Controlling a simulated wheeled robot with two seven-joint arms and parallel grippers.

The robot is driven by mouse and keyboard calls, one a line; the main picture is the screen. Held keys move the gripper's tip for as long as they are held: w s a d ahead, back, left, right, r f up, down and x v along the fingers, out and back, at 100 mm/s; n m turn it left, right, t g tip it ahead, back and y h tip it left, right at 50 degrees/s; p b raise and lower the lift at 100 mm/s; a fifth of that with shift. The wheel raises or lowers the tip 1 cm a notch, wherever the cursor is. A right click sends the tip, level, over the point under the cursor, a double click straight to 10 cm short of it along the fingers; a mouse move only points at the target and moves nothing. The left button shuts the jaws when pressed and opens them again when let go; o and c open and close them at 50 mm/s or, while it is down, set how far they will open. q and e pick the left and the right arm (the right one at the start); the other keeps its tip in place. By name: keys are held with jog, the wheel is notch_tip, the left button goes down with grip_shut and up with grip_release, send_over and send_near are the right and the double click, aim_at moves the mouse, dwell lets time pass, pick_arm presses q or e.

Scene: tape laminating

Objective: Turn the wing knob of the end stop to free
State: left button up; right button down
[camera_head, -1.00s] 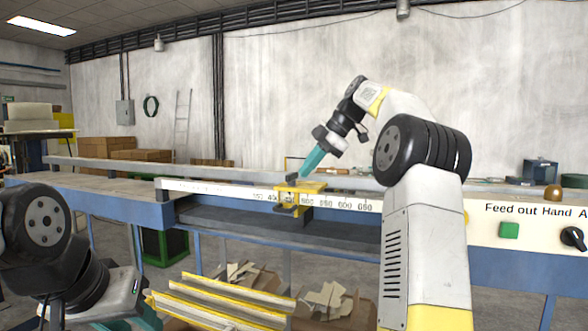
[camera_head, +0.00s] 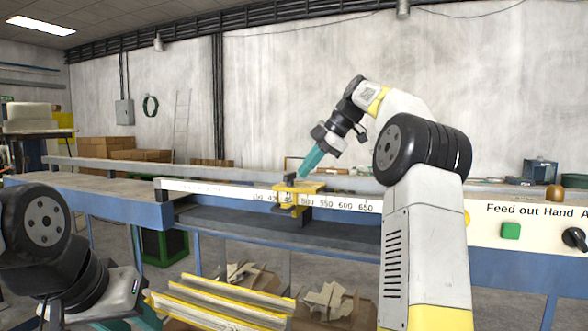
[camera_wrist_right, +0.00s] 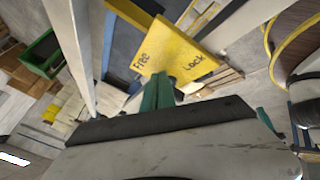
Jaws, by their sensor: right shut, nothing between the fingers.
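The yellow end stop (camera_head: 312,187) sits on the white scale rail (camera_head: 215,190) in the head view. A small dark part, apparently its wing knob (camera_head: 291,178), stands on top. In the right wrist view the yellow plate (camera_wrist_right: 172,52) reads "Free" on the left and "Lock" on the right; the knob cannot be made out there. My right gripper (camera_head: 302,177) is shut and empty, its teal fingers pointing down close to the knob; contact cannot be told. The fingers also show below the plate in the wrist view (camera_wrist_right: 160,92). My left gripper (camera_head: 150,318) shows only partly at the bottom left.
Yellow-edged strips (camera_head: 220,302) and boxes of scraps (camera_head: 335,302) lie below. A control panel (camera_head: 535,232) with a green button stands at the right.

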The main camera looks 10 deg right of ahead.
jog(key=shift+s+a, duration=0.1)
jog(key=shift+a, duration=0.6)
jog(key=v, duration=0.7)
jog(key=s+a+f+m+h, duration=0.2)
jog(key=s+a+m+h, duration=0.1)
jog(key=s+a+m, duration=0.6)
jog(key=s+f+m+t+h, duration=0.1)
jog(key=s+f+m+t, duration=0.1)
jog(key=s+f+m, duration=0.9)
jog(key=s+f, duration=1)
jog(key=s, duration=0.1)
jog(key=shift+s+f, duration=0.2)
